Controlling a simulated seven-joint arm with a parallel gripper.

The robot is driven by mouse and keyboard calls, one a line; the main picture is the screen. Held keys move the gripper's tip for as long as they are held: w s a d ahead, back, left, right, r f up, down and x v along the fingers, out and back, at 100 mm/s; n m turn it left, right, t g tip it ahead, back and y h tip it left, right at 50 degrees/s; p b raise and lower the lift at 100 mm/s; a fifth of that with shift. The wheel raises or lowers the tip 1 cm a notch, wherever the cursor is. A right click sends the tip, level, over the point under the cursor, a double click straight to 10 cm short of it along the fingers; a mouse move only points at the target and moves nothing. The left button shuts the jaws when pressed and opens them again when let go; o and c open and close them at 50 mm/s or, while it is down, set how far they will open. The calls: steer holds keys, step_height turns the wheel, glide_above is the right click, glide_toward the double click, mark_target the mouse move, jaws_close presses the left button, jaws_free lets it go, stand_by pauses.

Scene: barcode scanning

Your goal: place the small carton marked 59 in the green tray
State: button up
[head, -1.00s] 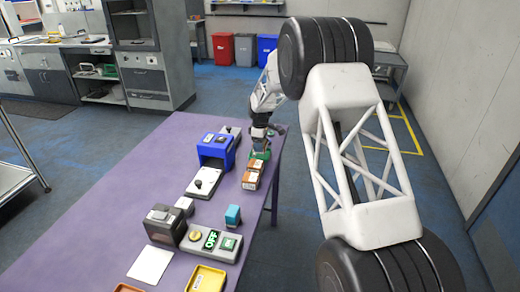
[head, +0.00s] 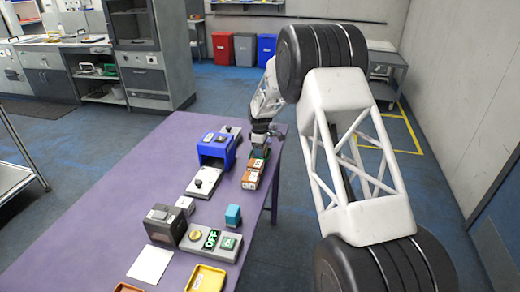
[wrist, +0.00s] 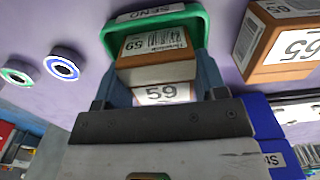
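The small brown carton marked 59 (wrist: 158,68) is between the two fingers of my gripper (wrist: 162,85) in the wrist view. The fingers lie along both its sides with no clear gap. The green tray (wrist: 117,35) shows around the carton's far end and left side, with a white label on its far rim. I cannot tell whether the carton touches the tray's floor. In the head view my gripper (head: 260,141) is low at the table's far right edge, over the green tray (head: 258,154); the carton is hard to make out there.
Another brown carton, marked 65 (wrist: 273,49), stands right of the tray in the wrist view. Brown cartons (head: 251,177) sit nearer in the head view. A blue scanner stand (head: 215,147) is left of them. The purple table (head: 120,200) has free room on its left.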

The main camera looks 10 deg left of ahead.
steer(key=shift+r, duration=0.25)
steer(key=shift+o, duration=0.3)
step_height(320, 180, up, 12)
stand_by(0.3)
stand_by(0.6)
